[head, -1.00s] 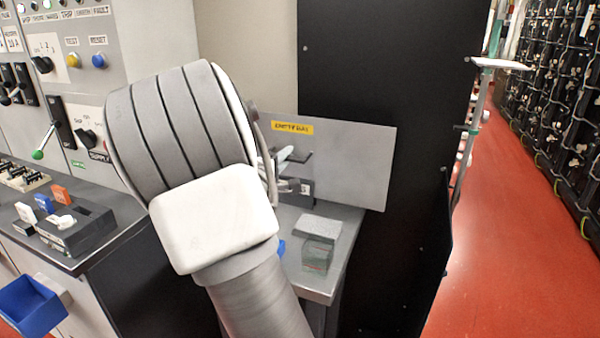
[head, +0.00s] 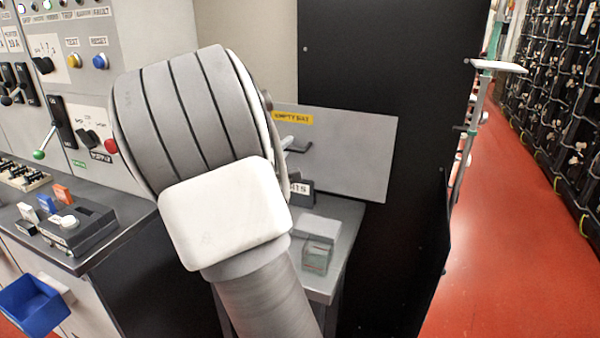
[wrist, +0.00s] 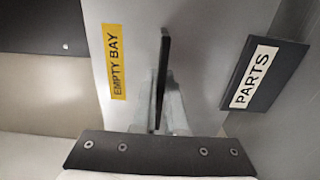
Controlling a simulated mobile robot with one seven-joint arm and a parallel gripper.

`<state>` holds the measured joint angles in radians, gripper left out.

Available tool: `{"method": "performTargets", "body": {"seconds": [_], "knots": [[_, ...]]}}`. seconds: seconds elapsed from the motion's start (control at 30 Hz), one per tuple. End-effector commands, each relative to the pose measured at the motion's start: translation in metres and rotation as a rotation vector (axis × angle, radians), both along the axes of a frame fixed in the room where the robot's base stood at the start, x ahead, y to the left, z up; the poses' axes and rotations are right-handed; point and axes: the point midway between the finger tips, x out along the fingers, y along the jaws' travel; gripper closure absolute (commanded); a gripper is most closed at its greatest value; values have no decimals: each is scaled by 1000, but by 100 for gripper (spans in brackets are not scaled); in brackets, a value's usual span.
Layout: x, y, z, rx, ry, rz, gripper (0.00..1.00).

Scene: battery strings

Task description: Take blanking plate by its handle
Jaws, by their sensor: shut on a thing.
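The blanking plate (head: 350,165) is a flat grey panel with a yellow EMPTY BAY label (head: 292,118). It stands upright in front of the black cabinet panel. Its dark bar handle (head: 301,147) sticks out from its face. In the wrist view the handle (wrist: 163,65) stands out from the plate (wrist: 195,50), to the right of the label. My gripper (wrist: 168,105) is shut on this handle, its pale fingers on either side of it. In the head view my arm hides most of my gripper and the plate's left part.
A grey table (head: 345,225) stands below the plate. It carries a black PARTS sign (head: 300,190) and a small clear box (head: 317,258). The PARTS sign (wrist: 260,75) shows close by at right in the wrist view. A control desk (head: 110,225) is at left; red floor (head: 500,250) is open at right.

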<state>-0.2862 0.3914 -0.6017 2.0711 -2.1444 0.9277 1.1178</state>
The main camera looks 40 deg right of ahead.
Motion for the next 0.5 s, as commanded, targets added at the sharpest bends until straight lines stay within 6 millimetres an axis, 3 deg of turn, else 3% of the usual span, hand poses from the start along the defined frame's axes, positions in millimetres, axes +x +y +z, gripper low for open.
{"method": "performTargets", "body": {"seconds": [0.5], "knots": [[0, 0, 17, -2, -4, 1, 100]]}}
